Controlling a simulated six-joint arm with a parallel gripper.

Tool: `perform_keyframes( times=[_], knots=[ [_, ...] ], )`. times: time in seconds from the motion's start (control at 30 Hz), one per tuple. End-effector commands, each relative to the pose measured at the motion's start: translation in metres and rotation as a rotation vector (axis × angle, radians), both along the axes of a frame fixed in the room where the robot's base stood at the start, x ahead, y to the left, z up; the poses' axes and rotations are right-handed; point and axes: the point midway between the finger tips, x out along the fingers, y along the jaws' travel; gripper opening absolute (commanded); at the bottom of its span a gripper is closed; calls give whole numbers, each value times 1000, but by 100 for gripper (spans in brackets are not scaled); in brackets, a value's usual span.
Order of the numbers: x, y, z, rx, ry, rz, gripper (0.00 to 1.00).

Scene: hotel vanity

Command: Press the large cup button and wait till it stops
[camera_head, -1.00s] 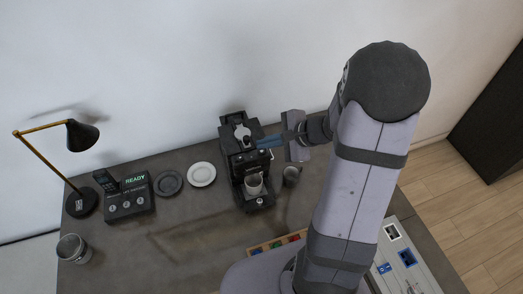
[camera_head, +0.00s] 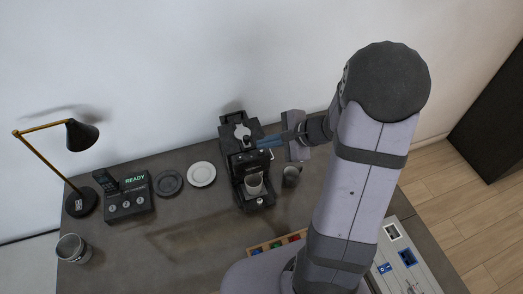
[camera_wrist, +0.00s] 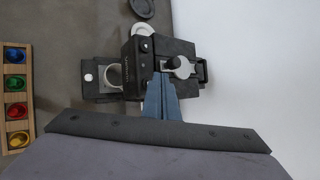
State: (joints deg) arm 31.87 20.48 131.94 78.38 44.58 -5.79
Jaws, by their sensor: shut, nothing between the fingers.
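The black coffee machine (camera_head: 236,140) stands at the back of the table, and it also shows in the wrist view (camera_wrist: 143,62). A light cup (camera_head: 254,184) stands on its drip tray under the spout; its rim shows in the wrist view (camera_wrist: 114,75). My gripper (camera_head: 262,143) is shut and empty, its blue fingers pointing left at the right side of the machine's top. In the wrist view the fingertips (camera_wrist: 158,76) reach the machine's body beside its front panel. I cannot tell if they touch it. The large cup button is not distinguishable.
Left are a white plate (camera_head: 201,174), a dark plate (camera_head: 168,183), a panel reading READY (camera_head: 128,203), a lamp (camera_head: 82,135) and a tin (camera_head: 72,248). A capsule rack (camera_wrist: 16,98) lies in front.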

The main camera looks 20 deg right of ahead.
Motion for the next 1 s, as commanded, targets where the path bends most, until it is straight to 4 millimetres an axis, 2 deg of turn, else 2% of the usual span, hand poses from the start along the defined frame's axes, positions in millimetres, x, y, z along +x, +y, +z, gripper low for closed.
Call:
perform_keyframes(
  times=[0.23, 1.0],
  knots=[
    [0, 0, -8, 0, 0, 0, 0],
    [0, 0, -10, 0, 0, 0, 0]
  ],
)
